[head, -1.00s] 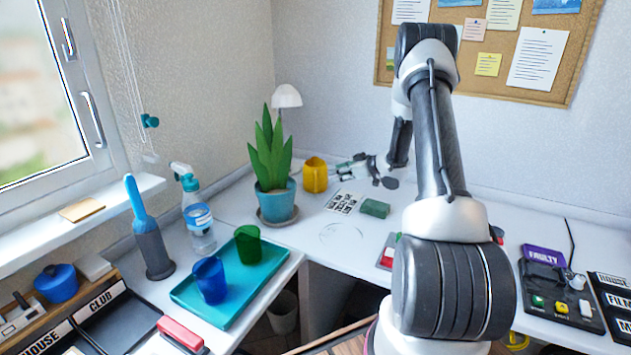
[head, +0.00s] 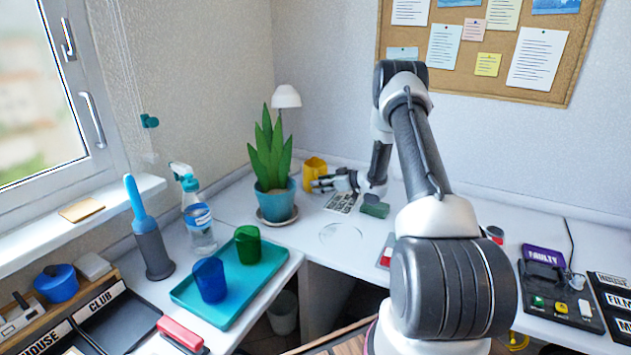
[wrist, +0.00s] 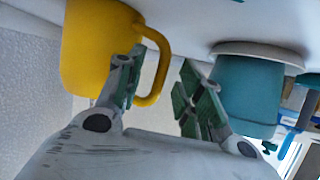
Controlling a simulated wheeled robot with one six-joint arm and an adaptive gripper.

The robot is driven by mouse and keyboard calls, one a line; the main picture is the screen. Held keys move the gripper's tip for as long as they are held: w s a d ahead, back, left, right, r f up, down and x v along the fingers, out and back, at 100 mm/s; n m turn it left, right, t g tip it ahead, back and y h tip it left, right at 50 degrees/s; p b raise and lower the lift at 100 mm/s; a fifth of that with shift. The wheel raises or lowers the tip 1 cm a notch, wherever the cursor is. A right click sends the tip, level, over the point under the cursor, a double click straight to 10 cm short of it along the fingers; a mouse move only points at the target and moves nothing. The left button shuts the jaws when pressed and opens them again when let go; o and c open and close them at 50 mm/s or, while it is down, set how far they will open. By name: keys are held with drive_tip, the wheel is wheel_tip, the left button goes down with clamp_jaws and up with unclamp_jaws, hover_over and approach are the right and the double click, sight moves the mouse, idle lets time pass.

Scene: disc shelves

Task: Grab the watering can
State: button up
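The yellow watering can (head: 314,168) stands on the white desk at the back, just right of the potted plant. In the wrist view the yellow can (wrist: 95,45) fills the upper left, with its looped handle (wrist: 163,60) facing my gripper. My gripper (head: 318,185) is low over the desk, close to the can's right and front side. In the wrist view my gripper (wrist: 160,88) is open; its green-padded fingers appear on either side of the handle's outer part. I cannot tell whether either finger touches it.
The plant's teal pot (head: 276,202) on its saucer stands close by; it also shows in the wrist view (wrist: 248,88). A green block (head: 375,209) and a printed sheet (head: 342,203) lie near my wrist. A small white lamp (head: 286,97) is behind.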

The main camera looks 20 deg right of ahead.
clamp_jaws()
drive_tip(key=shift+r, duration=0.15)
